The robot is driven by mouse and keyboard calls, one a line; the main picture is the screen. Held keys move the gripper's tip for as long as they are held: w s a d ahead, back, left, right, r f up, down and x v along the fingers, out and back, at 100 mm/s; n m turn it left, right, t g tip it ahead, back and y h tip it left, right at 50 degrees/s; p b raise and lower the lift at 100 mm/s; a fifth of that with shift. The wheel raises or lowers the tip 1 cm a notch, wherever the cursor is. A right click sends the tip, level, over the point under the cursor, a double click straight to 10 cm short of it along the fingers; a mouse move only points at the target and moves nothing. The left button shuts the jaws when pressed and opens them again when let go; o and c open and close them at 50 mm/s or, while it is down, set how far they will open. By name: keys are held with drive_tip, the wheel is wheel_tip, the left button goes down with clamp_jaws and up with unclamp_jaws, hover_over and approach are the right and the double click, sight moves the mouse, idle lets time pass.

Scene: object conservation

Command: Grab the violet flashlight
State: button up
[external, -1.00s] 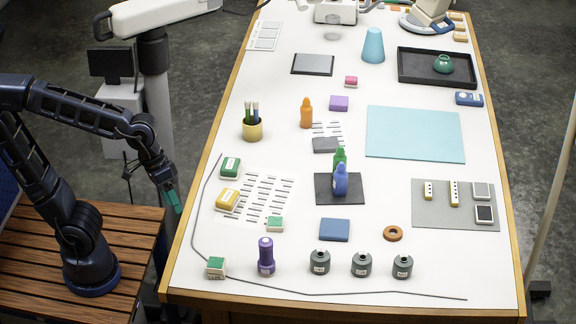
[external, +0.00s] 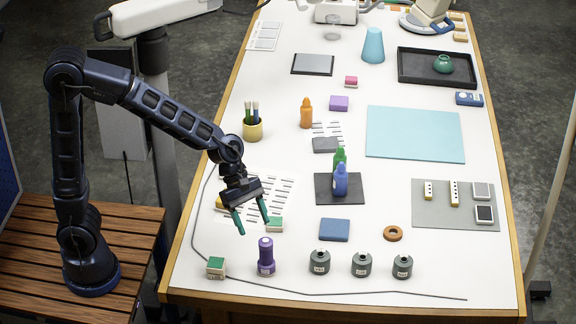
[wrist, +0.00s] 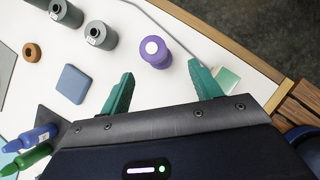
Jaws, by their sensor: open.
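The violet flashlight (external: 266,256) stands upright near the front edge of the white table, at the lower left. It also shows in the wrist view (wrist: 155,52), ahead of the space between my fingers. My gripper (external: 254,224) is open and empty, with its green fingers pointing down, above and slightly behind the flashlight in the external view. In the wrist view my gripper (wrist: 160,88) has its two green fingers spread apart, and the flashlight is not between them.
A green-and-white box (external: 216,267) stands left of the flashlight, and a grey weight-like cylinder (external: 320,262) stands to its right. A small green-topped block (external: 275,224) is close to my right fingertip. A blue pad (external: 334,230) lies to the right. A thin grey cable (external: 380,294) runs in front.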

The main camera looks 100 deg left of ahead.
sight(268, 254)
drive_tip(key=shift+w+a+x, duration=0.1)
drive_tip(key=shift+w+x, duration=0.05)
drive_tip(key=shift+x, duration=2.6)
drive_tip(key=shift+w+a+x, duration=0.1)
drive_tip(key=shift+w+x, duration=0.1)
drive_tip(key=shift+x, duration=2.6)
drive_tip(key=shift+r, duration=0.1)
drive_tip(key=shift+c, duration=0.4)
drive_tip(key=c, duration=1.1)
